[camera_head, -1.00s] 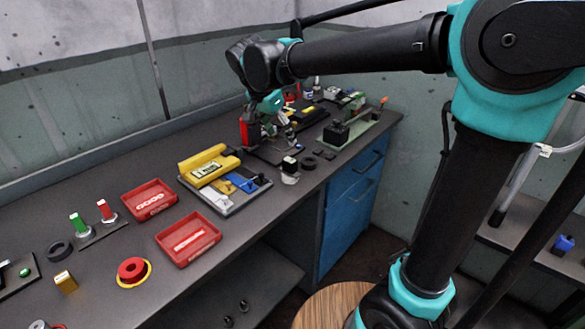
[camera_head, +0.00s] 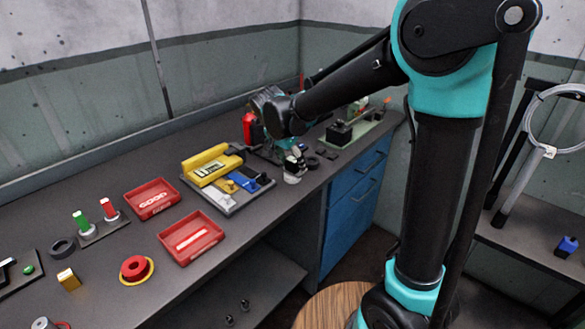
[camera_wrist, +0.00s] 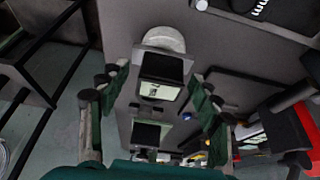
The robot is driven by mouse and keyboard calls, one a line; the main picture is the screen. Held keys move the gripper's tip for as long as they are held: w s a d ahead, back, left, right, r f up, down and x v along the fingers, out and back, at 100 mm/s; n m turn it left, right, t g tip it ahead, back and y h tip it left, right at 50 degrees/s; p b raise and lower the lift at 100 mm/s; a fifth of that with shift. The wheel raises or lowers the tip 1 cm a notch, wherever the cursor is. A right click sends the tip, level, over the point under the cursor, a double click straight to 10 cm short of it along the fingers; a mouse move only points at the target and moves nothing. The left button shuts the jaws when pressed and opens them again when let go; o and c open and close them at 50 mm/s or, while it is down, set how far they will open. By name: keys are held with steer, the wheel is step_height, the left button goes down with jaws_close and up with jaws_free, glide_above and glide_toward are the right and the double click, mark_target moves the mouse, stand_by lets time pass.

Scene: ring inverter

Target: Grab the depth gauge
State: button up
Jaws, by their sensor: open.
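The depth gauge, as I take it, is a small block with a dark top, a pale display and a rounded white end. In the wrist view the gauge (camera_wrist: 161,72) lies between the two green-padded fingers of my gripper (camera_wrist: 158,88), which is open with a gap on each side. In the head view the gauge (camera_head: 292,178) is at the front edge of the bench, right of the yellow-and-blue tray. My gripper (camera_head: 290,150) is just above it and partly covers it. Contact between fingers and gauge cannot be made out.
A grey tray (camera_head: 238,204) with yellow and blue parts is left of the gauge. Black rings (camera_head: 312,162) lie close on its right. Two red trays (camera_head: 190,237) stand further left. A red object (camera_head: 249,127) and a green-based fixture (camera_head: 352,136) are behind.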

steer(key=shift+f, duration=0.2)
steer(key=c, duration=1.5)
